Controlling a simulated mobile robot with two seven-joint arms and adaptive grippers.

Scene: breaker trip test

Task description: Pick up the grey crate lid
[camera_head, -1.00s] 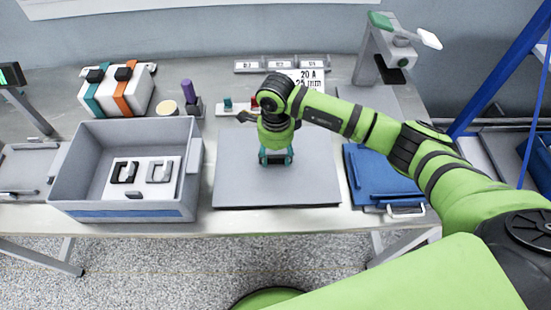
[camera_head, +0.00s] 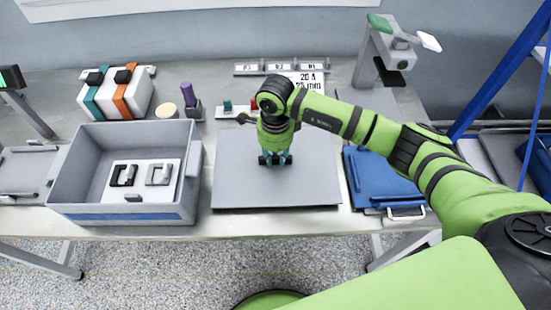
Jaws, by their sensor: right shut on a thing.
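The grey crate lid (camera_head: 240,185) appears to be the large flat grey panel lying level in the middle of the table. My right gripper (camera_head: 275,162) points straight down over the lid's middle, toward its far half. Its fingers are shut at the lid's surface; the part they grip is hidden between and beneath them. I cannot tell any gap between the lid and the table. My left gripper is not in view.
An open grey crate (camera_head: 125,208) with two shackle-like parts stands left of the lid. A blue stack (camera_head: 380,178) with a metal handle lies close on the right. Small parts and a label card (camera_head: 309,79) stand behind. A lamp-like stand (camera_head: 368,60) rises back right.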

